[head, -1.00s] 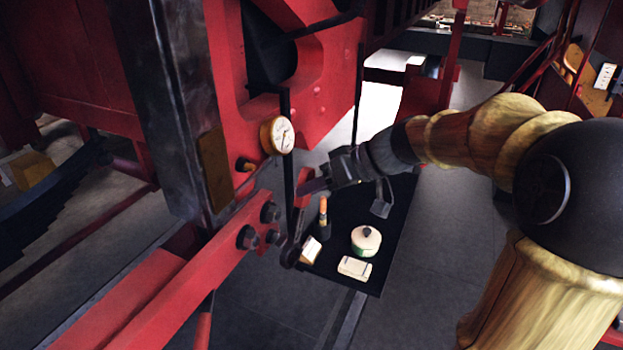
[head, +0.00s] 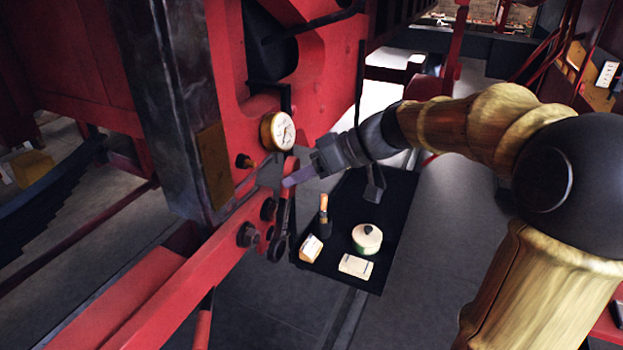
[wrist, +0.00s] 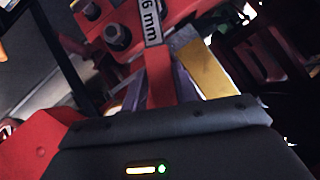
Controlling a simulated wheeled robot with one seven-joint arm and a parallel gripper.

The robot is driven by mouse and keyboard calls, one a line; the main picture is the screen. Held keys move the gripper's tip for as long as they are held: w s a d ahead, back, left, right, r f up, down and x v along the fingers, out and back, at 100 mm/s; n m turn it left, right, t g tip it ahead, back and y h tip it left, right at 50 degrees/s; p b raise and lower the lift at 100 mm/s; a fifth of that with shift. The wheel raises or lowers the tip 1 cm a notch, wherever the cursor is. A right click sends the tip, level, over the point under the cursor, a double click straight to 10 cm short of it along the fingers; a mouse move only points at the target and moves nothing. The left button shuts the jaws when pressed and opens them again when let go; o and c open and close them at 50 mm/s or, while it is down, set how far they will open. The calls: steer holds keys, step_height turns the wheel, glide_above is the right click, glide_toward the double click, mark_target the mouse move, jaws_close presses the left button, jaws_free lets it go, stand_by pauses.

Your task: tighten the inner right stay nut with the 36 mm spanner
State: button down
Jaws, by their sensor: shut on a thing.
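My gripper (head: 291,180) is shut on the spanner, whose red handle (wrist: 160,80) runs between the fingers in the wrist view. A label ending "6 mm" (wrist: 152,22) shows on it; its first digit is cut off. In the head view the spanner's dark open jaw (head: 270,172) points up, below the gauge, and its ring end (head: 278,248) hangs down. Dark nuts (head: 247,235) (head: 268,210) sit on the red beam just left of the spanner. They also show in the wrist view (wrist: 117,37). I cannot tell which is the inner right one, or whether the spanner touches any.
A round gauge (head: 278,131) is close above the spanner jaw. The red beam (head: 170,295) runs to the lower left. Floor at right is open.

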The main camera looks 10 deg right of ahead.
steer(key=shift+w+a, duration=0.8)
steer(key=shift+w+a+r, duration=0.1)
steer(key=shift+w+a, duration=0.5)
steer(key=shift+a, duration=0.2)
steer(key=shift+w+a, duration=0.6)
steer(key=shift+a, duration=0.15)
stand_by(0.7)
stand_by(0.4)
steer(key=shift+w+d+f+m+g+y+p, duration=0.3)
steer(key=shift+w+d+f+g+y+p, duration=0.1)
steer(key=shift+w+d+f, duration=0.25)
steer(key=shift+w+r, duration=0.1)
steer(key=shift+w+d+f+m+g+y+p, duration=0.3)
steer(key=shift+w+d+f+m+y+p, duration=0.1)
steer(key=shift+w+f, duration=0.2)
